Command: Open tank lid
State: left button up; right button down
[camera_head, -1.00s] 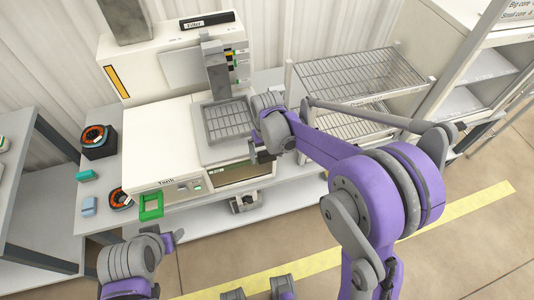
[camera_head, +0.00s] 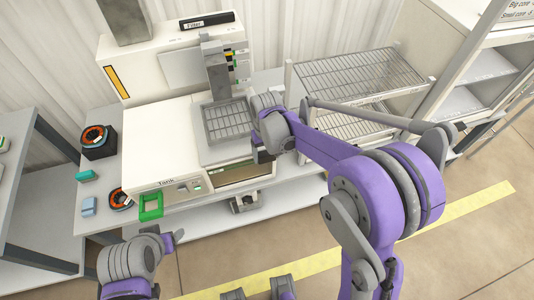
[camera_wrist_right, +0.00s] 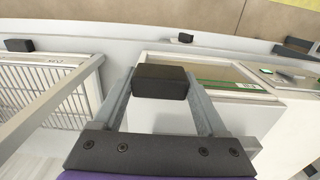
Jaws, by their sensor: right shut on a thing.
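The white tank (camera_head: 160,165), labelled "Tank", stands on the bench left of the centre in the head view. A grey grid tray (camera_head: 228,120) sits on its top right part, and a greenish window (camera_head: 238,174) is in its front. My right gripper (camera_head: 262,154) is at the tank's front right edge. In the right wrist view its fingers close on a dark block (camera_wrist_right: 160,80), which looks like the tank lid handle; the contact is partly hidden. The lid looks down. My left gripper (camera_head: 172,240) is low in front of the bench, its jaws unclear.
A white filler machine (camera_head: 150,62) stands behind the tank. A wire rack (camera_head: 360,75) is close on the right. Spools (camera_head: 97,138), a teal block (camera_head: 85,175) and a green frame (camera_head: 151,207) are on the left. The floor in front is clear.

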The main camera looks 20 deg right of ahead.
jog(key=a, duration=0.8)
jog(key=a+b, duration=0.1)
jog(key=a, duration=0.7)
jog(key=s+a, duration=0.1)
jog(key=a, duration=0.8)
jog(key=shift+b, duration=0.4)
grip_release()
jog(key=shift+w, duration=0.1)
jog(key=shift+r, duration=0.1)
notch_tip(320, 180, up, 11)
jog(key=shift+f, duration=0.2)
